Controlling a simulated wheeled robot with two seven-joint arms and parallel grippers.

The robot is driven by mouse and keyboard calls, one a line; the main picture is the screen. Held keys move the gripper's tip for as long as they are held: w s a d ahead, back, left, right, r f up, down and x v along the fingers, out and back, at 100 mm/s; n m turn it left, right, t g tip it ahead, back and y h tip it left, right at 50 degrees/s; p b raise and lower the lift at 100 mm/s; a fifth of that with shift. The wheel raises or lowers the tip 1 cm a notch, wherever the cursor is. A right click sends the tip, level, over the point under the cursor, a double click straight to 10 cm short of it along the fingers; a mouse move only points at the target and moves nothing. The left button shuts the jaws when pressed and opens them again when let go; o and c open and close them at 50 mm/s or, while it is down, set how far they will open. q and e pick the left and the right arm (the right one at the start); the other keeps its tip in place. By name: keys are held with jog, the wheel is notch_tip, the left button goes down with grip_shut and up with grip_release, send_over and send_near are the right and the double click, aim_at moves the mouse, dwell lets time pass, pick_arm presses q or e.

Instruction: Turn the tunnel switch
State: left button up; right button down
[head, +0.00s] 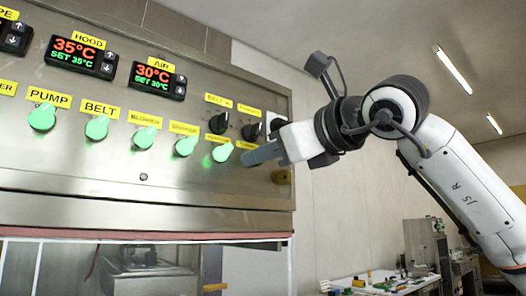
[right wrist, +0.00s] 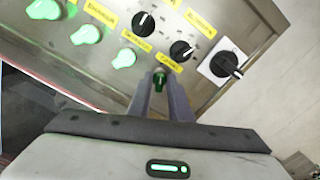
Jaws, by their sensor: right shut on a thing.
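My right gripper (head: 256,154) reaches in from the right to the lower right end of the steel control panel's switch row. In the right wrist view its two fingers (right wrist: 160,88) are shut on a small green switch knob (right wrist: 160,80), one finger on each side. A yellow label (right wrist: 165,61) sits just above this knob; its text is too small to read surely, but its place at the row's end fits the tunnel switch. In the head view the fingers hide the knob, and its label (head: 247,145) shows above them. My left gripper is not in view.
A lit green knob (head: 222,152) sits close left of my fingers, with several more along the row. Two black dials (head: 219,123) (head: 251,132) are above. A larger black rotary switch on a white plate (right wrist: 224,66) is to the right.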

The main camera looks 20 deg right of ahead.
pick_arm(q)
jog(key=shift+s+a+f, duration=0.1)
pick_arm(e)
jog(key=shift+n, duration=0.5)
jog(key=c, duration=1.8)
grip_release()
jog(key=shift+c, duration=0.2)
